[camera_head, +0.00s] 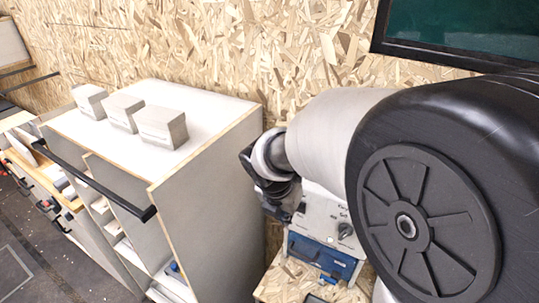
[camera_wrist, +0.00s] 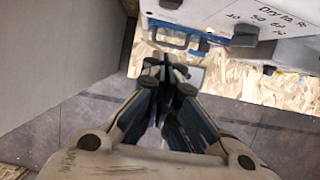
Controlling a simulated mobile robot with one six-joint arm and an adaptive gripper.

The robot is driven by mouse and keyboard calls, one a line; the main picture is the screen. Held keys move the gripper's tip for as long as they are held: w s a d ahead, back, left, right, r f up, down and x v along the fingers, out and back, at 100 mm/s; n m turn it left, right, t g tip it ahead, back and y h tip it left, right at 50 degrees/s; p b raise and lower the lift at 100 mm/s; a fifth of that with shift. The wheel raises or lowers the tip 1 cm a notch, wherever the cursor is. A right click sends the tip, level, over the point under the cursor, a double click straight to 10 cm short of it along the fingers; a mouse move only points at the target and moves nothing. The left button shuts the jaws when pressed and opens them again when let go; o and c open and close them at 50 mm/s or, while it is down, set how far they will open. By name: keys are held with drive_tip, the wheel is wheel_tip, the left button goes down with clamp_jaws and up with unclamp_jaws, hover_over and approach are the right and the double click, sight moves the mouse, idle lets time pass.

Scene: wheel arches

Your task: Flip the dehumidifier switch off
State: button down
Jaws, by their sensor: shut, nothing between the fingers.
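A pale box with a blue lower part, likely the dehumidifier (camera_head: 318,214), stands right of the grey cabinet and is partly covered by my arm. Its front has printed lettering and a dark knob (camera_head: 345,230). In the wrist view its pale face (camera_wrist: 285,18) fills the top right, with a scale beside the dark knob (camera_wrist: 245,36). A small dark part (camera_wrist: 170,4) sits at the top edge; I cannot tell if it is the switch. My gripper (camera_wrist: 166,72) is shut and empty, just below and left of the box. In the head view my gripper (camera_head: 285,208) is dark and partly hidden.
A grey cabinet (camera_head: 210,215) stands close on the left, with several grey blocks (camera_head: 160,127) on top and a black bar (camera_head: 95,180) along its front. A chipboard surface (camera_head: 275,283) lies below. A dark screen (camera_head: 460,30) hangs above.

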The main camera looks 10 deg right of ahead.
sight(301, 207)
drive_tip(key=w+d+f+b, duration=0.1)
drive_tip(key=w+d+f, duration=0.2)
drive_tip(key=w+f, duration=0.2)
drive_tip(key=shift+d+f+b, duration=0.3)
drive_tip(key=shift+d+b, duration=0.05)
drive_tip(key=shift+w+r, duration=0.1)
drive_tip(key=shift+w+d+r+p, duration=0.1)
drive_tip(key=shift+w+d+p, duration=0.2)
drive_tip(key=shift+p, duration=0.7)
drive_tip(key=shift+a, duration=0.1)
